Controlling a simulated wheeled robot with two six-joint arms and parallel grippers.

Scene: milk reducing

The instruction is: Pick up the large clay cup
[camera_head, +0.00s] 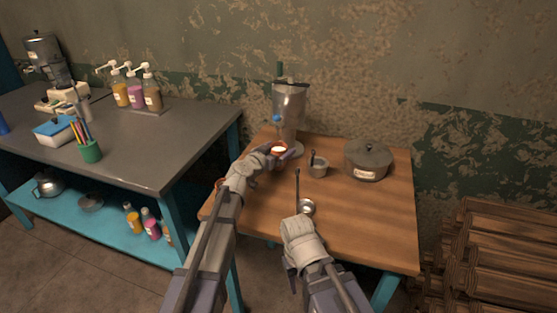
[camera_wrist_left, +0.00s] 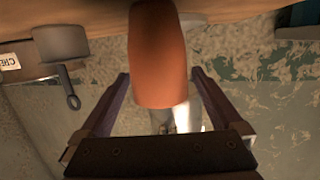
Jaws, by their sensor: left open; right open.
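The orange-brown clay cup (camera_head: 279,149) stands near the table's left rear side, mostly hidden by my left gripper (camera_head: 282,153). In the left wrist view the cup (camera_wrist_left: 160,60) appears upside down, in the gap between the two dark fingers of my left gripper (camera_wrist_left: 162,100). The fingers are open, one on each side of the cup, with a visible gap on both sides at their tips. My right gripper (camera_head: 291,270) is low, in front of the table's near edge, partly hidden by its own wrist. It is open and holds nothing visible.
On the wooden table (camera_head: 372,225) stand a tall metal dispenser (camera_head: 290,112) behind the cup, a small metal pot (camera_head: 319,168), a lidded pot (camera_head: 368,160) and a ladle (camera_head: 306,207). The table's right front is clear. A counter (camera_head: 165,150) with bottles stands left.

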